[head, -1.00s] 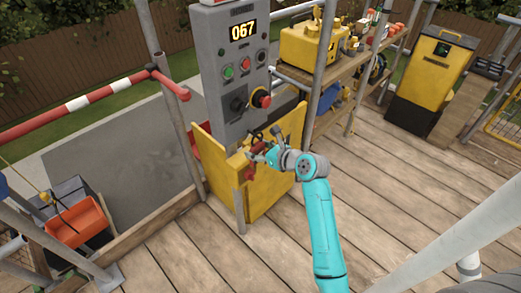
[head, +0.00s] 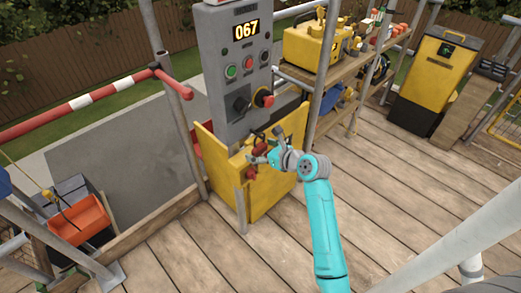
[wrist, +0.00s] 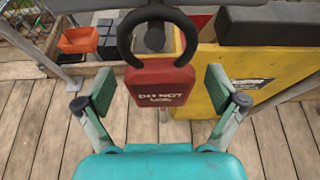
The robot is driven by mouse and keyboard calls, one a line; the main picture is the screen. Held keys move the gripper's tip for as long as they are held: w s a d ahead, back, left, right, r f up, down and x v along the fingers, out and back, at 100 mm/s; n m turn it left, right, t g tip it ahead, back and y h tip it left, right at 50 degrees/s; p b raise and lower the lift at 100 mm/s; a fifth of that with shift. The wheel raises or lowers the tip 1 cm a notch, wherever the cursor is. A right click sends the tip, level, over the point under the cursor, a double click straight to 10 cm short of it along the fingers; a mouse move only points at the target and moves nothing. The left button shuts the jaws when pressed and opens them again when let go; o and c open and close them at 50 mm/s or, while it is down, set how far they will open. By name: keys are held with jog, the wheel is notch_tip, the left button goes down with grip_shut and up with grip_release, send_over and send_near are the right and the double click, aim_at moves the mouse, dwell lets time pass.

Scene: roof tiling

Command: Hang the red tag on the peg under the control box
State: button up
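The red tag (wrist: 162,84), lettered "DO NOT USE", hangs upright below its black loop (wrist: 190,38) in the wrist view. A dark round end, which looks like the peg (wrist: 153,38), shows inside the loop. I cannot tell whether the loop touches it. My gripper (wrist: 161,90) is open, with a green pad on each side of the tag and a gap at both sides. In the head view my gripper (head: 262,158) is just below the grey control box (head: 238,75), and the tag (head: 251,173) is small and partly hidden.
A yellow panel enclosure (head: 262,195) stands close around the space under the box. A red-and-white rail (head: 85,101) and an orange bin (head: 80,220) are at the left. A shelf with a yellow case (head: 312,45) stands behind right.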

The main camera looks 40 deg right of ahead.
jog(key=shift+s, duration=0.1)
jog(key=v, duration=1.2)
jog(key=s+a+f+n+h, duration=0.2)
jog(key=s+a+f+n, duration=0.9)
jog(key=a+n, duration=0.3)
jog(key=s+a+r+n, duration=0.2)
jog(key=s+a+n, duration=0.1)
jog(key=s+n, duration=0.3)
jog(key=s+a+r+n+t+y, duration=0.1)
jog(key=s+a+r+n, duration=0.1)
jog(key=s+n, duration=0.5)
jog(key=s+a+r+n, duration=0.3)
jog(key=s+a+n, duration=0.2)
jog(key=s+n, duration=0.2)
jog(key=shift+n+y, duration=0.3)
jog(key=shift+n, duration=0.5)
jog(key=shift+s, duration=0.1)
